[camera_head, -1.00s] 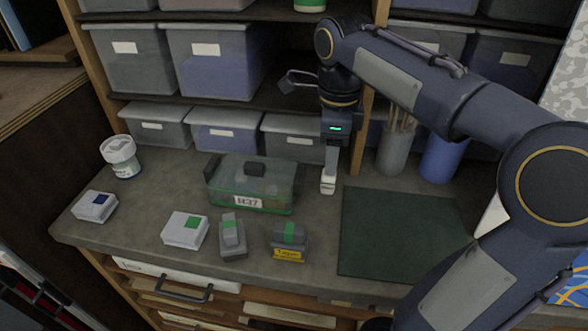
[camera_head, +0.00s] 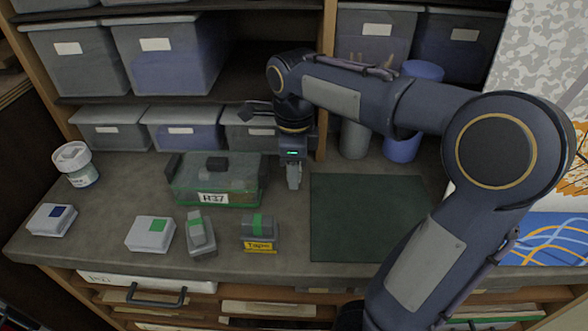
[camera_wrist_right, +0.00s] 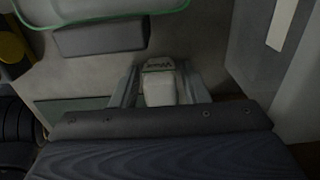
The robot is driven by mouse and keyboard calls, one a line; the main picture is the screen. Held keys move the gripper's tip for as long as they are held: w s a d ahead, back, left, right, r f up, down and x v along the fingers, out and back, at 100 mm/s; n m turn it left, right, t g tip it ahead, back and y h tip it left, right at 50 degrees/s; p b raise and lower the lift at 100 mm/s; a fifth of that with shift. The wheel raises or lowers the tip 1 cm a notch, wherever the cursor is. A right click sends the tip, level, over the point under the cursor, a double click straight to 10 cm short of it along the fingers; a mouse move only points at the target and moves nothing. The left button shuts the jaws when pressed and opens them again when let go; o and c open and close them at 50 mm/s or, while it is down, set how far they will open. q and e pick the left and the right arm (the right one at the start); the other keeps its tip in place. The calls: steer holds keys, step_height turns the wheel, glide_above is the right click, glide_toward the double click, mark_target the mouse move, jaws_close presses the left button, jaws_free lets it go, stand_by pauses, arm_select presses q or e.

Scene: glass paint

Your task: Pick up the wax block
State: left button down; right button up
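The wax block (camera_wrist_right: 160,88) is a small pale block with a dark-lettered label, standing on the worktop in the right wrist view. In the head view it is largely covered by my right gripper (camera_head: 293,182), which points straight down at it, right of the green box. In the right wrist view my right gripper (camera_wrist_right: 160,86) has one finger on each side of the block, very close to its sides. I cannot tell whether the fingers touch it. My left gripper is not in view.
A clear green box (camera_head: 226,185) labelled R37 stands close left of the right gripper. A dark green mat (camera_head: 365,220) lies to the right. Small blocks (camera_head: 150,234) line the front, with a white jar (camera_head: 78,165) at left. Shelf bins (camera_head: 182,130) stand behind.

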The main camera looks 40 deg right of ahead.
jaws_close()
steer(key=shift+r, duration=0.15)
steer(key=shift+r, duration=0.25)
step_height(320, 180, up, 2)
steer(key=shift+r, duration=0.1)
steer(key=s+a+r, duration=0.9)
steer(key=s+r, duration=0.1)
steer(key=shift+s, duration=0.4)
